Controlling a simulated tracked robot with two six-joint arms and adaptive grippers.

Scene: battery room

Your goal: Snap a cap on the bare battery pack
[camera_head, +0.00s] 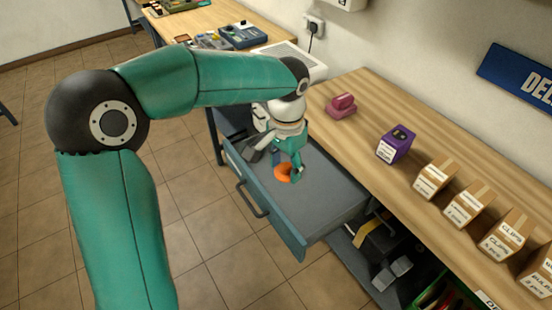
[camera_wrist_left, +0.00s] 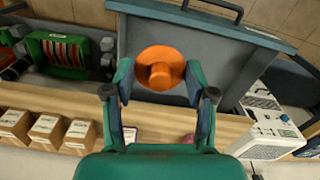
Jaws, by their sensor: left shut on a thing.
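An orange round cap-like piece with a raised knob (camera_wrist_left: 160,68) is between the fingers of my left gripper (camera_wrist_left: 160,80) in the left wrist view. In the head view the orange piece (camera_head: 282,174) shows at the fingertips of my left gripper (camera_head: 289,172), over the open grey drawer (camera_head: 325,200). My left gripper is shut on it; I cannot tell whether it touches the drawer floor. A purple box with a dark top (camera_head: 396,145), possibly the battery pack, stands on the wooden bench (camera_head: 375,120). My right gripper is not in view.
A pink object (camera_head: 341,105) lies on the bench left of the purple box. Several labelled cardboard boxes (camera_head: 436,178) stand in a row to the right. A shelf with a green crate (camera_head: 440,296) is below the bench. Bare bench lies around the purple box.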

